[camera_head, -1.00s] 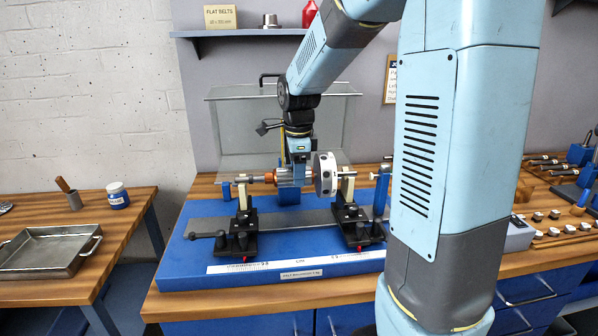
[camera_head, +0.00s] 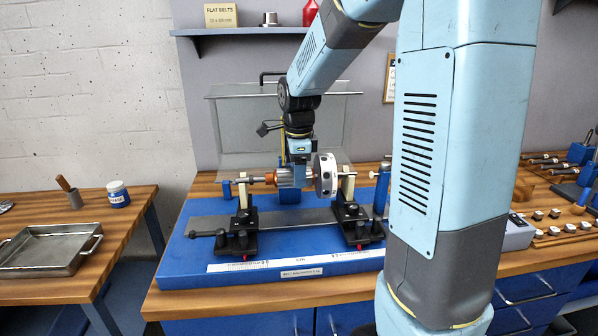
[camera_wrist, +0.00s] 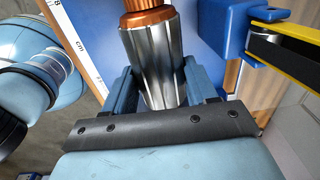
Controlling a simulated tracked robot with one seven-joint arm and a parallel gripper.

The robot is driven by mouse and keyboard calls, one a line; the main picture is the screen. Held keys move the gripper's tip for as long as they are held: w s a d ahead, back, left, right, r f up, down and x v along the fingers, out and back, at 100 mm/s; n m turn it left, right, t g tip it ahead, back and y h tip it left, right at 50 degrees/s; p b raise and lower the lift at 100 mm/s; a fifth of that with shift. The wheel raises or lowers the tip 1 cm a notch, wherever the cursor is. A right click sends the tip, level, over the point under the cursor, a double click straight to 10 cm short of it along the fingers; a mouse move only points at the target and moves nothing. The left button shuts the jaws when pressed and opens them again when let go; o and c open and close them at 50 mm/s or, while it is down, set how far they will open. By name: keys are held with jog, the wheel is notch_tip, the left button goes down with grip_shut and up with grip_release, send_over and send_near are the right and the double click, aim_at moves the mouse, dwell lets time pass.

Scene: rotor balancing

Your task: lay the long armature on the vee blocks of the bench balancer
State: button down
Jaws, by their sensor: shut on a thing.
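The long armature (camera_head: 326,176) lies level across the bench balancer (camera_head: 185,262), with a silver core, copper-coloured ends and a pale disc towards its right end. My gripper (camera_head: 295,177) comes down from above and is shut on the silver core. The wrist view shows the core (camera_wrist: 152,62) between my blue fingers. The shaft ends are at the left vee block (camera_head: 243,192) and the right vee block (camera_head: 347,186), both cream on black stands. I cannot tell whether the shaft touches the vees or is just above them.
A clear guard (camera_head: 230,130) stands behind the balancer. A blue post (camera_head: 381,190) is close to the right vee block. A metal tray (camera_head: 45,262) is on the left table. Small parts and tools (camera_head: 555,222) lie at the right of the bench.

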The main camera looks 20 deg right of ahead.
jog(key=shift+f, duration=0.25)
dwell(0.4)
jog(key=shift+c, duration=1.2)
grip_release()
jog(key=shift+f, duration=0.15)
jog(key=shift+c, duration=0.5)
jog(key=shift+r, duration=4.6)
